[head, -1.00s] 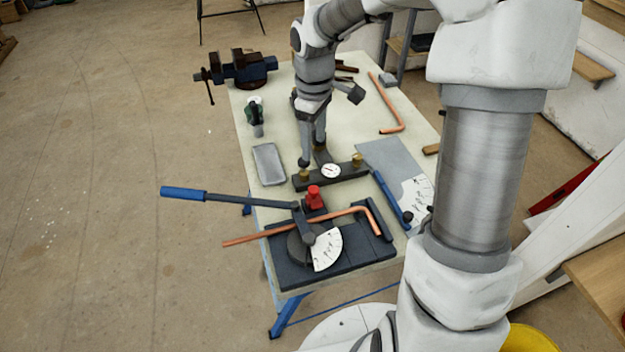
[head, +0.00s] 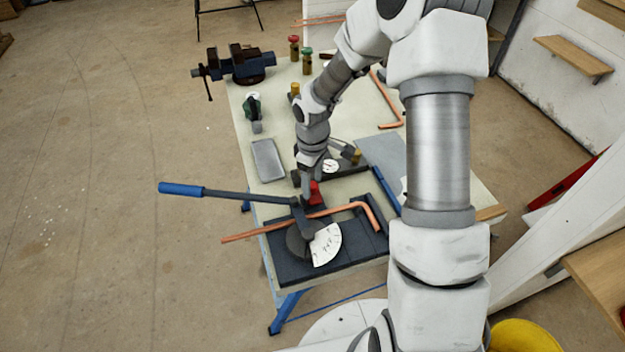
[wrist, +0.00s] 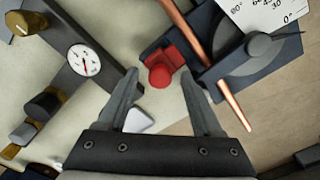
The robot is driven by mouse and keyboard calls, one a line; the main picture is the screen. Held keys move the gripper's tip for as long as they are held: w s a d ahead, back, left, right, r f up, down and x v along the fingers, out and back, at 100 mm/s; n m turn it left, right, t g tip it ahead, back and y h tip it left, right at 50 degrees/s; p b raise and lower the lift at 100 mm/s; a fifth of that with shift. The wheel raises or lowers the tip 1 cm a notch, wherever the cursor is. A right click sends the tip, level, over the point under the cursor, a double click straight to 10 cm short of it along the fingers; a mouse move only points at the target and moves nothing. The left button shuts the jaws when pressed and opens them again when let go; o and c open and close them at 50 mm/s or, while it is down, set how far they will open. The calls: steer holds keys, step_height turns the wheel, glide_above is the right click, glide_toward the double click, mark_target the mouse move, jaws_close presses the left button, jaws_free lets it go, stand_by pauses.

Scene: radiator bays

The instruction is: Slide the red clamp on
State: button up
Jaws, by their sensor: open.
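The red clamp (head: 316,194) sits by the far edge of the dark pipe bender (head: 345,255), close beside the copper pipe (head: 338,210). In the wrist view the red clamp (wrist: 160,74) shows a round knob and a blocky body against the bender's dark edge. The copper pipe (wrist: 235,104) runs just right of it. My gripper (wrist: 159,80) is open, with its two fingertips to either side of the clamp's knob in the picture. I cannot tell whether they touch it. In the head view my gripper (head: 307,193) partly hides the clamp.
The bender's blue-handled lever (head: 230,194) reaches out left past the table edge. A dark bar with a dial gauge (head: 330,166) lies behind the clamp. A grey tray (head: 268,160) and a blue vise (head: 240,66) stand farther left and back.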

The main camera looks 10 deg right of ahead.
steer(key=shift+c, duration=0.2)
jaws_close()
stand_by(1.2)
